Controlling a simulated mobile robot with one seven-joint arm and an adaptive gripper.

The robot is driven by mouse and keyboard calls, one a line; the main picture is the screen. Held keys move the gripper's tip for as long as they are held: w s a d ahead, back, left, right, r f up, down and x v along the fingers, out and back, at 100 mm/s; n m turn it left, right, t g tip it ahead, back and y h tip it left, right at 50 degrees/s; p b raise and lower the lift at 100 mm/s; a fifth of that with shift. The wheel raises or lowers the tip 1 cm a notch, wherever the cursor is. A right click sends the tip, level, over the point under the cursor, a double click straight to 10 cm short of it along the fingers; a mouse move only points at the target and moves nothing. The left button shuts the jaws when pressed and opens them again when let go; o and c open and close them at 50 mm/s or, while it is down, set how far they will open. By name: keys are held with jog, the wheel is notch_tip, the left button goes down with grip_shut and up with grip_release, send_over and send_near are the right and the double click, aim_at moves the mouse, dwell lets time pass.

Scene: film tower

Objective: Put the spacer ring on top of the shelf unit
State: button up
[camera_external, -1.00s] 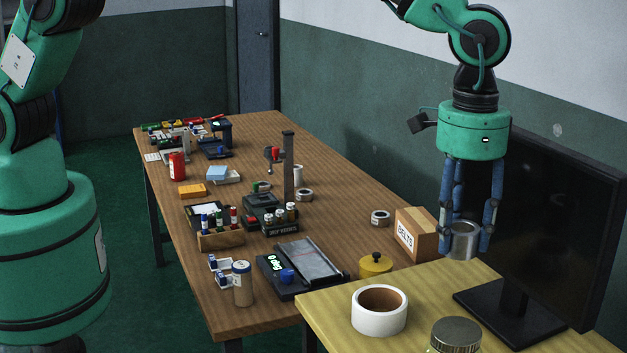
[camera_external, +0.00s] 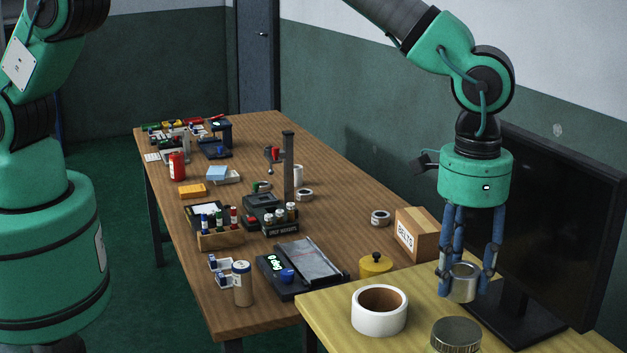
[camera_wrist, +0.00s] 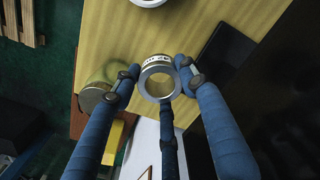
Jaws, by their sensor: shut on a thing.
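The spacer ring (camera_external: 463,291) is a short grey metal ring with a hollow centre. My gripper (camera_external: 467,279) is shut on it with blue fingers around its sides. It is held upright above the yellow wooden top (camera_external: 330,312) at the right front; whether it touches the top, I cannot tell. In the wrist view, the ring (camera_wrist: 150,68) sits between the fingertips of my gripper (camera_wrist: 158,82), with dark marks on its pale rim. Which piece of furniture is the shelf unit is not clear; the structure under the yellow top is hidden.
On the yellow top stand a wide white ring (camera_external: 379,320), a metal-lidded jar (camera_external: 456,334) and a large black monitor (camera_external: 560,235), close beside my gripper. The brown table (camera_external: 345,205) behind is crowded. A BELTS box (camera_external: 416,235) stands at its near right.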

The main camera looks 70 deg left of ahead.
jog(key=shift+f, duration=3.05)
jog(key=shift+f, duration=1.85)
jog(key=shift+f, duration=0.15)
jog(key=o, duration=1.3)
jog(key=shift+c, duration=0.2)
notch_tip(320, 180, up, 12)
